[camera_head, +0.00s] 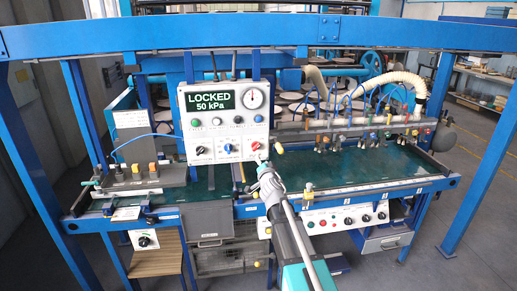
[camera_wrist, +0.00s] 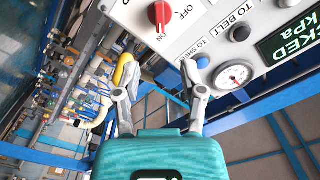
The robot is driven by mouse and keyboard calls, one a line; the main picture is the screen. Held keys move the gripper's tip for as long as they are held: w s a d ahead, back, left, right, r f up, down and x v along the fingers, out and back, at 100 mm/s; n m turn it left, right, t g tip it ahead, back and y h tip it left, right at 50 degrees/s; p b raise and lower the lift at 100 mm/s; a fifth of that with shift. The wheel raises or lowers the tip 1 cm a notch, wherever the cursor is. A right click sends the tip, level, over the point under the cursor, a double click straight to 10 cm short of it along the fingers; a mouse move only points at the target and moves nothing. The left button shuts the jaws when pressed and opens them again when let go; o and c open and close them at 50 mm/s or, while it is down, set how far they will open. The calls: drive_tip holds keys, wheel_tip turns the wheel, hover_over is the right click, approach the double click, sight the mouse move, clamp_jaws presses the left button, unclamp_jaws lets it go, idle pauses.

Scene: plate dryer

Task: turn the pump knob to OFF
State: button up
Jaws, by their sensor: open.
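A red rotary knob (camera_wrist: 159,14) with a white line sits on the pale control panel (camera_wrist: 190,32) at the top of the wrist view. OFF is printed to its right and ON below it; the line seems to point towards ON. Its own name label is not readable, so I cannot confirm it is the pump knob. In the head view a red knob (camera_head: 256,146) is at the panel's lower right. My gripper (camera_wrist: 160,72) is open and empty, its fingertips below the knob in the wrist view. My gripper (camera_head: 264,168) is just below the panel's lower right corner in the head view.
A yellow part (camera_wrist: 124,70) is close to the left finger, and a blue button (camera_wrist: 203,62) to the right one. The panel display (camera_head: 210,102) reads LOCKED 50 kPa beside a round gauge (camera_head: 254,96). A row of valves (camera_head: 350,135) stands to the right.

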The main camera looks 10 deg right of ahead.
sight(258, 147)
drive_tip(key=w, duration=1.1)
drive_tip(key=shift+w, duration=0.4)
